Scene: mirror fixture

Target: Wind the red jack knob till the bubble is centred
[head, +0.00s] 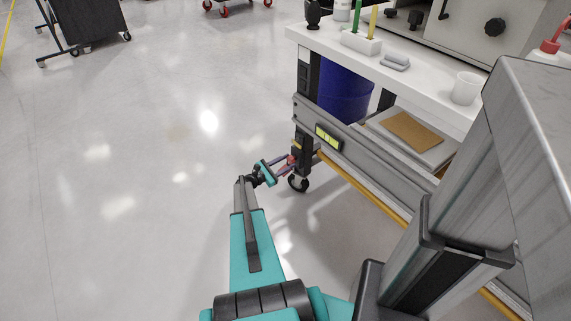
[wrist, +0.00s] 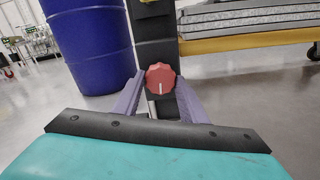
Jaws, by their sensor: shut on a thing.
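The red jack knob (wrist: 161,76) is a round scalloped knob with a white mark pointing down in the wrist view. It sits on a dark upright leg (wrist: 154,42). My gripper (wrist: 159,82) has its two purple fingers on either side of the knob, shut on it. In the head view my gripper (head: 287,161) is at the cart's near leg, low down, and the knob is only a small reddish spot there. A yellow-green level vial (head: 328,138) is on the grey rail. Its bubble is too small to make out.
The white cart top (head: 432,90) holds a cup (head: 466,88), a pen holder and a grey case. A blue drum (head: 344,94) stands behind the leg. A caster (head: 298,183) is below my gripper.

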